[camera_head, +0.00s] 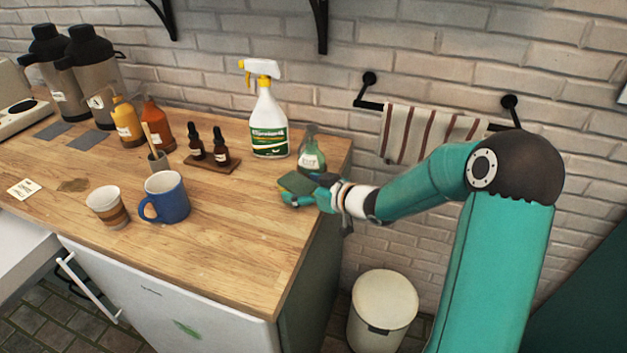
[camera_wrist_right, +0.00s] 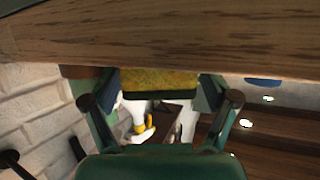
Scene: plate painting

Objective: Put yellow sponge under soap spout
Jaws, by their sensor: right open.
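The sponge (camera_head: 297,183) lies near the counter's right end, its dark green side showing in the head view. In the right wrist view its yellow face (camera_wrist_right: 160,80) shows between my fingers. My right gripper (camera_head: 302,196) is open around the sponge, with one finger on each side; whether they touch it is unclear. A translucent green soap bottle (camera_head: 312,160) with a label stands just behind the sponge and gripper. Its spout is hard to make out against the wall. My left gripper is not in view.
A white spray bottle (camera_head: 268,125) and dark dropper bottles on a small board (camera_head: 209,164) stand behind to the left. A blue mug (camera_head: 168,199) and paper cup (camera_head: 107,206) stand further left. The front middle of the wooden counter (camera_head: 235,232) is clear.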

